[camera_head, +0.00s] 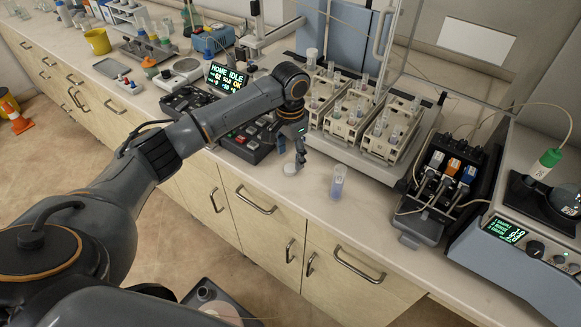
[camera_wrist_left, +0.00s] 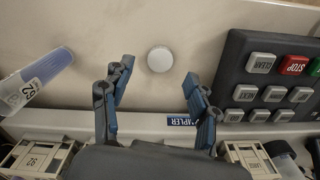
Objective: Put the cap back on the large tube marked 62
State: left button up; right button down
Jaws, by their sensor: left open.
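The large tube (camera_head: 338,182) stands upright and uncapped near the counter's front edge, with bluish content low inside. In the left wrist view the tube (camera_wrist_left: 38,79) is at the left, and its label reads 62. A round white cap (camera_head: 289,169) lies flat on the counter to the left of the tube, and it also shows in the left wrist view (camera_wrist_left: 159,59). My left gripper (camera_head: 299,156) is just above the cap. In the left wrist view its fingers (camera_wrist_left: 159,70) are spread, with the cap beyond and between the tips, untouched. My right gripper is not in view.
Sample racks (camera_head: 350,118) with several small tubes stand behind the cap and tube. A keypad panel (camera_head: 246,136) lies left of the gripper. A pump unit (camera_head: 440,185) stands to the right. Bare counter (camera_head: 315,182) separates cap and tube.

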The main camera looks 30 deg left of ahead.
aim_at(290, 168)
pick_arm(q)
notch_tip(290, 168, down, 4)
jog(key=shift+f+p, duration=0.1)
jog(key=shift+p, duration=0.3)
jog(key=shift+c, duration=0.3)
jog(key=c, duration=0.7)
